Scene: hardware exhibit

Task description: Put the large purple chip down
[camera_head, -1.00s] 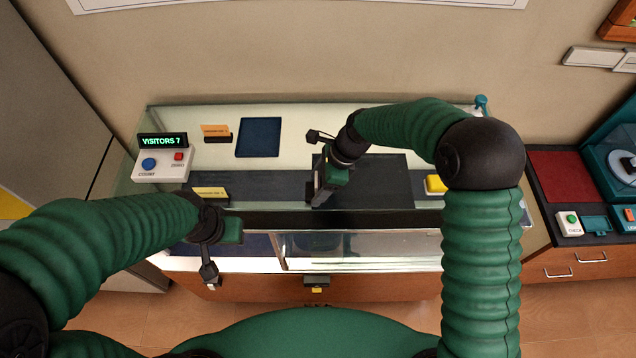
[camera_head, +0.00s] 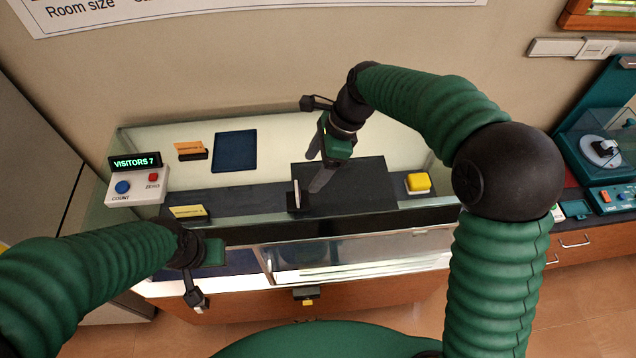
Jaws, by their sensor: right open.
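I cannot make out a large purple chip in the head view. My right gripper (camera_head: 317,166) is open, with its dark fingers pointing down over the left part of a black pad (camera_head: 362,184) on the glass counter. No held object shows between the fingers. A small dark stand with a thin pale upright piece (camera_head: 297,197) is at the pad's front left edge, just below the fingers. My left gripper (camera_head: 213,251) is low at the counter's front left; its fingers are not clear.
A yellow button (camera_head: 418,183) is right of the pad. The counter's front drops to a glass case (camera_head: 340,257).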

